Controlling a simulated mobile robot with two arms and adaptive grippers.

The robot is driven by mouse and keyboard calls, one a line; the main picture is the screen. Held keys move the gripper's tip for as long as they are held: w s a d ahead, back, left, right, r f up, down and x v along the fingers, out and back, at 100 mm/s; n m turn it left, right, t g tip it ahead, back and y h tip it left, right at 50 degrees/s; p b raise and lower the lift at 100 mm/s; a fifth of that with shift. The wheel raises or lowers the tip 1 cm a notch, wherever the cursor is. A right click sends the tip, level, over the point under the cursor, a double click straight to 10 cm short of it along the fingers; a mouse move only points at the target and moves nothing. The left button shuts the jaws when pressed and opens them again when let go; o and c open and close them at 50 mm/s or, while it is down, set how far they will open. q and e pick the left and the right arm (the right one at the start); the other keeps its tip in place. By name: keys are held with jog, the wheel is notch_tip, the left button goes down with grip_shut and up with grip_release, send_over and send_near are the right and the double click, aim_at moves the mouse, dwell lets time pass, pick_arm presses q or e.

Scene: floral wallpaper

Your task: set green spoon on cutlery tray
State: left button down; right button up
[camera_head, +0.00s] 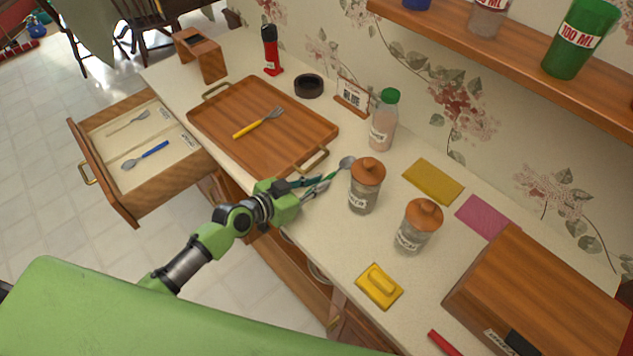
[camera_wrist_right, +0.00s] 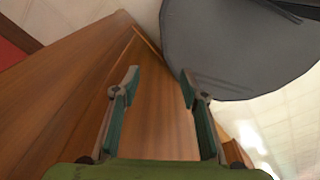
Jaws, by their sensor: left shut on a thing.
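The green spoon (camera_head: 347,163) has a grey metal bowl and a green handle. My left gripper (camera_head: 318,184) is shut on its handle, near the counter's front edge. The bowl points toward the glass jars; I cannot tell whether the spoon touches the counter. The wooden tray (camera_head: 213,116) with brass handles lies on the counter, left of and behind the gripper. A yellow-handled fork (camera_head: 259,122) rests on it. My right gripper (camera_wrist_right: 158,85) shows only in the right wrist view, open, with nothing between its fingers.
An open drawer (camera_head: 122,205) at left holds a fork and a blue spoon (camera_head: 145,155) in separate compartments. Two lidded jars (camera_head: 362,196) (camera_head: 411,238) stand right of the spoon. A green-capped bottle (camera_head: 383,133) stands behind.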

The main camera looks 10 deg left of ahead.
pick_arm(q)
jog(key=shift+f, duration=0.1)
jog(key=c, duration=2.1)
grip_release()
